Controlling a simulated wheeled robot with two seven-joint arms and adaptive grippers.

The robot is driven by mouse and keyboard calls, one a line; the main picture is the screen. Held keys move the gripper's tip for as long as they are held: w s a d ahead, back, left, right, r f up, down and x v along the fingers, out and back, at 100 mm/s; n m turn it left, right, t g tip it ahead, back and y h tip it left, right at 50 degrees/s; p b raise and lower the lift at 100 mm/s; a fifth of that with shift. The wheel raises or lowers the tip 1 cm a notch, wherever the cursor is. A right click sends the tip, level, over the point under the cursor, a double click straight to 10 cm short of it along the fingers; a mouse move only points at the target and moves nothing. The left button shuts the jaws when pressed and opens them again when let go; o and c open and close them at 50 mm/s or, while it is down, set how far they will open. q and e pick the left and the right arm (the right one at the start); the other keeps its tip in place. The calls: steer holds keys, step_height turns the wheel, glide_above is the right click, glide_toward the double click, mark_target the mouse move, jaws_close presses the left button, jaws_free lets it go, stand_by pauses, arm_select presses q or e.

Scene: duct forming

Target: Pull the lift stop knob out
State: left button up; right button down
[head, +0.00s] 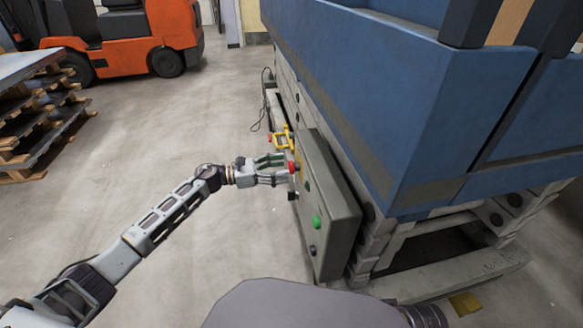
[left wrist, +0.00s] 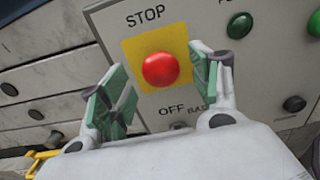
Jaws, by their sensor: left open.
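The lift stop knob (left wrist: 161,70) is a round red button on a yellow square, with the word STOP above it and OFF below it on the grey control panel (left wrist: 225,65). My left gripper (head: 281,169) reaches the panel from the left. In the left wrist view its green-padded fingers (left wrist: 155,85) are spread, one on each side of the knob. I cannot tell whether they touch it. My right gripper is not in view.
The panel also carries a green button (head: 316,222) and black knobs (head: 291,196). A yellow bracket (head: 284,139) sits beyond it. The blue lift (head: 350,80) fills the right. Pallets (head: 40,130) and an orange forklift (head: 150,35) stand at the left; the floor between is clear.

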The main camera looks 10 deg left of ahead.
mark_target(291, 167)
arm_select(q)
steer(key=shift+x, duration=2)
